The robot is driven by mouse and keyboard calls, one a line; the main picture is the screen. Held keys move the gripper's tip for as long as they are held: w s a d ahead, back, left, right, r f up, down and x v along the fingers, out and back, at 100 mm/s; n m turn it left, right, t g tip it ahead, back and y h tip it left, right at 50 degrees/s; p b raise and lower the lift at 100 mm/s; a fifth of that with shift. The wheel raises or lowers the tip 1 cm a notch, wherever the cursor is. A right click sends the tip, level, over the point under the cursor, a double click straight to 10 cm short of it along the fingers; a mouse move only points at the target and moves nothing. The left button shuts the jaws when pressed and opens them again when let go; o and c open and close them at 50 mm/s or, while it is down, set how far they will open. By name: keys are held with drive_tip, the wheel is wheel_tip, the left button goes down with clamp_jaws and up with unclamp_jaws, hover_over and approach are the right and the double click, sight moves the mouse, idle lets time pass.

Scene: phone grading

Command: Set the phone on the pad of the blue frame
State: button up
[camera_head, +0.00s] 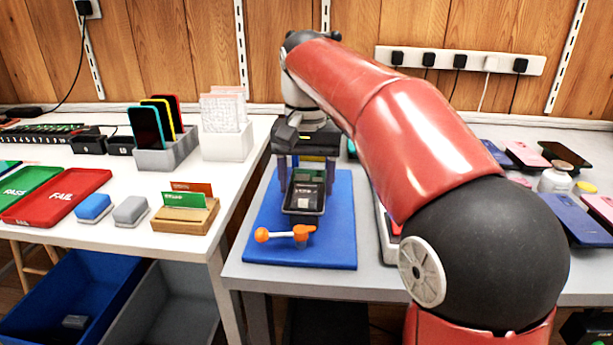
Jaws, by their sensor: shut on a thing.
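The blue frame (340,215) is a flat blue plate on the grey table, with an orange-handled clamp (285,234) at its near edge. My gripper (306,172) points down over the plate's far half, its dark body crossing above. It is shut on the phone (304,203), a dark rectangle with green and grey parts showing on its face. The phone is over the middle of the plate, just behind the clamp. The pad is hidden, and I cannot tell whether the phone touches it.
My red arm hides much of the right table. Pink and blue phones (568,212) lie beyond it. On the left table stand a grey phone rack (170,157), a red FAIL tray (60,197) and a wooden card holder (185,215). Blue and grey bins are below.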

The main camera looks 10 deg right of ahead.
drive_tip(key=shift+f, duration=0.4)
idle(1.4)
drive_tip(key=o, duration=1.3)
drive_tip(key=shift+o, duration=0.2)
drive_tip(key=shift+r+p, duration=0.65)
drive_tip(key=shift+p, duration=0.35)
drive_tip(key=shift+r+p, duration=0.65)
drive_tip(key=shift+r, duration=2.8)
